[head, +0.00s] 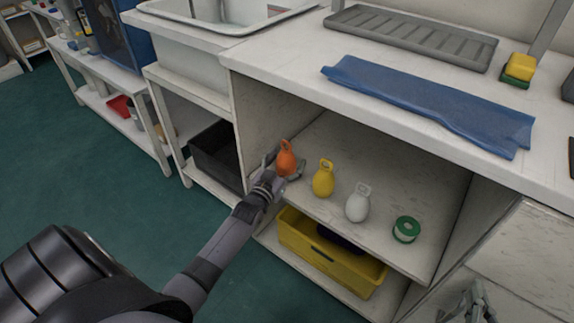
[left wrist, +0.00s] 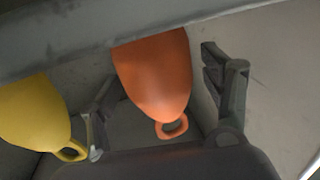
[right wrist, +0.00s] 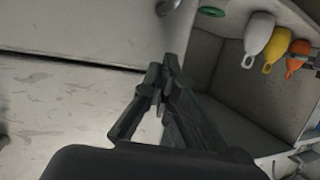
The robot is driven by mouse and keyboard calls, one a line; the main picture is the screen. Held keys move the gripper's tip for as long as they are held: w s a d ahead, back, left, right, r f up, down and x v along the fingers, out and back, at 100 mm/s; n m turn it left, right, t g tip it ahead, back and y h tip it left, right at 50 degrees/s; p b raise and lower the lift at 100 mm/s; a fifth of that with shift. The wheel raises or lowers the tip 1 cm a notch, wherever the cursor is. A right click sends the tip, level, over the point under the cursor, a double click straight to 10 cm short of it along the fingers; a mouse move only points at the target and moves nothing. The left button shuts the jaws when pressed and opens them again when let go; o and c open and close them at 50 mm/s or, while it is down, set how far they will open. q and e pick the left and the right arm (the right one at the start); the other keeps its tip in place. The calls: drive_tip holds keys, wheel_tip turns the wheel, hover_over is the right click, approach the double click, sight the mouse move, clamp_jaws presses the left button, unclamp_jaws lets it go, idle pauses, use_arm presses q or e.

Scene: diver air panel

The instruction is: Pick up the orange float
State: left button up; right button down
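The orange float (head: 286,160) stands upright at the left end of the shelf under the counter, with its ring on top. My left gripper (head: 284,166) is at the float, with one finger on each side of it. In the left wrist view the orange float (left wrist: 155,75) lies between the spread fingers, and gaps show beside it, so the gripper is open. My right gripper (right wrist: 160,78) is empty, its fingers close together, in front of the cabinet at the lower right of the head view (head: 474,298).
A yellow float (head: 323,179), a white float (head: 357,204) and a green-and-white spool (head: 406,230) stand to the right on the same shelf. A yellow bin (head: 325,262) sits below. The countertop overhangs the shelf, and a side wall is close on the left.

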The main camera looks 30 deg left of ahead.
use_arm(q)
drive_tip(key=c, duration=1.2)
drive_tip(key=shift+c, duration=0.2)
